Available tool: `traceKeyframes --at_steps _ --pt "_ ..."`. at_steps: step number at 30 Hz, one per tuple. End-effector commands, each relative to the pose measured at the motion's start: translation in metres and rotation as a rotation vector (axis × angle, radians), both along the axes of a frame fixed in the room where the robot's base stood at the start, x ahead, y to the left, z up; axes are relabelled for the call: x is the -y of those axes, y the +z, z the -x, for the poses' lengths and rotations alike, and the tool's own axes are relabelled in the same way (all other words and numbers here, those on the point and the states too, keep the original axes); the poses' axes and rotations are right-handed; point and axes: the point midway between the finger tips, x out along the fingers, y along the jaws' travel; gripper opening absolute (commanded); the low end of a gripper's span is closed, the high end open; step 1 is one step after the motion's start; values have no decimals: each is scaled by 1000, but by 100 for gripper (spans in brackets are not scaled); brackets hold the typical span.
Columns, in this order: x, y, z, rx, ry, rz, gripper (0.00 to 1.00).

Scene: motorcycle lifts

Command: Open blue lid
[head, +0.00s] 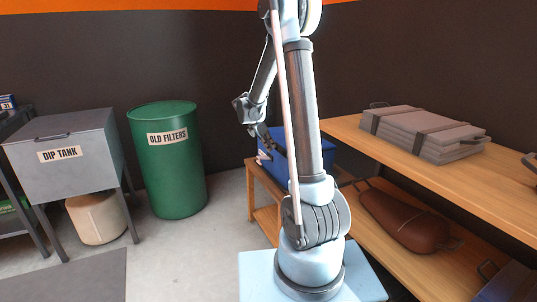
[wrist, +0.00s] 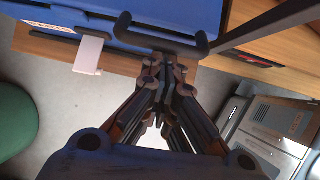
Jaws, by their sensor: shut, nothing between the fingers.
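A blue box (head: 310,152) with a blue lid stands on a low wooden stand, partly hidden behind my arm in the head view. In the wrist view the blue surface (wrist: 150,12) fills the top, with a dark U-shaped handle (wrist: 163,47) in front of it and a pale latch-like tab (wrist: 88,55) to the left. The lid looks shut. My gripper (wrist: 163,66) is shut and empty, its fingertips right by the handle's bar; I cannot tell whether they touch it. In the head view my gripper (head: 264,137) is at the box's left side.
A wooden bench (head: 345,131) on the right carries strapped grey slabs (head: 420,130), with a brown bag-like object (head: 402,217) on its lower shelf. A green drum (head: 170,170) and a grey dip tank (head: 65,165) stand left. The floor between drum and stand is clear.

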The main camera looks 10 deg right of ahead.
Motion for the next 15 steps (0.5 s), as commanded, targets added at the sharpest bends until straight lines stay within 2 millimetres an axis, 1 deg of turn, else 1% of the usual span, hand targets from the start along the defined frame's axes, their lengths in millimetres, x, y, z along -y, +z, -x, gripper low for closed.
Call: traceKeyframes --at_steps 1,8,15 --pt "4 10 0 -7 -4 -20 0" --pt "16 55 -5 -47 -5 -136 0" --pt "36 105 -12 -94 -7 -272 0"
